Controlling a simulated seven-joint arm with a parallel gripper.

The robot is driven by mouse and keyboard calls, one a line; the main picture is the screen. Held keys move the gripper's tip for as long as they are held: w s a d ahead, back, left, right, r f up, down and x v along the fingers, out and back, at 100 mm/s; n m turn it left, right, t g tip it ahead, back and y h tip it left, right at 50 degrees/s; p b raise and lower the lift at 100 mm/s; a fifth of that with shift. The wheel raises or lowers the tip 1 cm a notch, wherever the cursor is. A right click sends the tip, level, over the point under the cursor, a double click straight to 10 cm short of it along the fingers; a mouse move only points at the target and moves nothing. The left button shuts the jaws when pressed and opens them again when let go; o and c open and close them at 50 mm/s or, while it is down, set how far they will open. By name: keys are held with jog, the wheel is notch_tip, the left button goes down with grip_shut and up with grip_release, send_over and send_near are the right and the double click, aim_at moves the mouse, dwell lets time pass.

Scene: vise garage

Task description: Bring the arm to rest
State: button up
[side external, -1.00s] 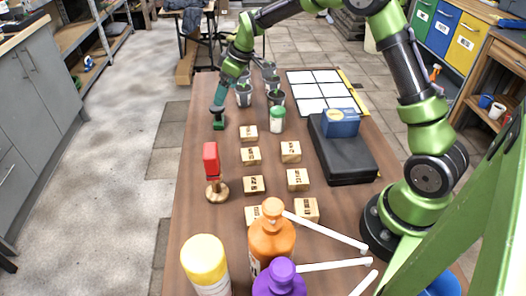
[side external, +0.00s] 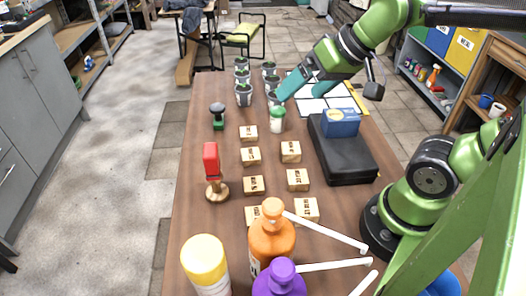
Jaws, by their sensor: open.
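My arm reaches in from the right, and my gripper (side external: 302,95) hangs over the far right half of the wooden table (side external: 195,165). Its teal fingers are apart with nothing seen between them. In the picture one fingertip lies just above a white jar with a green lid (side external: 277,122); I cannot tell whether they touch. A stamp with a black knob and green base (side external: 217,116) stands upright at the left edge, apart from my gripper.
A red-topped stamp (side external: 212,170), several wooden blocks (side external: 250,156), a black case (side external: 345,155) bearing a blue box (side external: 340,122), and a white-tiled board (side external: 312,106) occupy the table. Orange (side external: 271,242) and purple (side external: 279,281) bottles stand in front.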

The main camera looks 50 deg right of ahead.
jog(key=shift+s+a+f+m, duration=0.15)
jog(key=shift+s+f, duration=0.1)
jog(key=shift+s, duration=0.35)
jog(key=shift+s+f+m, duration=0.15)
jog(key=shift+s+f, duration=0.05)
jog(key=shift+s, duration=0.35)
